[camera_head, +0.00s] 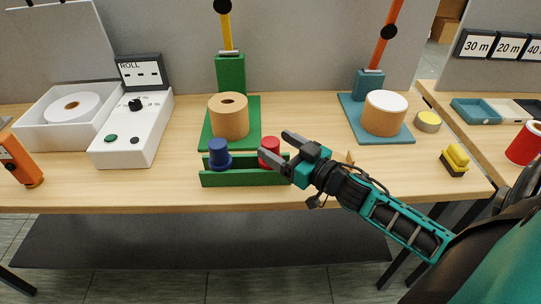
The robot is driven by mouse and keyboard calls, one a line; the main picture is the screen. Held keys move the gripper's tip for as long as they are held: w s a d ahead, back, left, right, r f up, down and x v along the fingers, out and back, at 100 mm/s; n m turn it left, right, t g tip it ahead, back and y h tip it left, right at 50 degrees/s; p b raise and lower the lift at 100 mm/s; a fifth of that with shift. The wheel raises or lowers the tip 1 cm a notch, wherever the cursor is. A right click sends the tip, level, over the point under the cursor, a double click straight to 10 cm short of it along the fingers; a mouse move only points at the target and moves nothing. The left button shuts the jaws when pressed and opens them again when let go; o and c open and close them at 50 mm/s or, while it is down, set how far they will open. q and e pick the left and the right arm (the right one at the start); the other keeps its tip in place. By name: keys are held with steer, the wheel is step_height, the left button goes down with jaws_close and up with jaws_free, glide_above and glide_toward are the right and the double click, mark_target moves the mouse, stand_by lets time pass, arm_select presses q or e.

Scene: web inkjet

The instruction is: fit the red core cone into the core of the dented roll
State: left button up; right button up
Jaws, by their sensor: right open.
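The red core cone (268,149) stands in the right part of a low green rack (246,179), beside a blue cone (219,152). My right gripper (277,148) is open and empty, its fingertips close to the right side of the red cone; I cannot tell whether they touch it. A brown roll (229,119) stands upright on a green mat (251,107) behind the rack, with its core hole visible on top. Another tan roll with a white top (384,111) stands on a teal mat (351,106) to the right. I cannot make out a dent on either. My left gripper is not in view.
Green (231,74) and teal (368,83) post bases stand behind the mats. A yellow-black block (455,160) lies at right.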

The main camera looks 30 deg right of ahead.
mark_target(264, 139)
steer(key=shift+a+x, duration=0.15)
steer(key=shift+x, duration=0.95)
steer(key=shift+a+x, duration=0.15)
steer(key=shift+x, duration=1)
steer(key=shift+s, duration=0.15)
steer(key=shift+c, duration=0.3)
steer(key=c, duration=1.1)
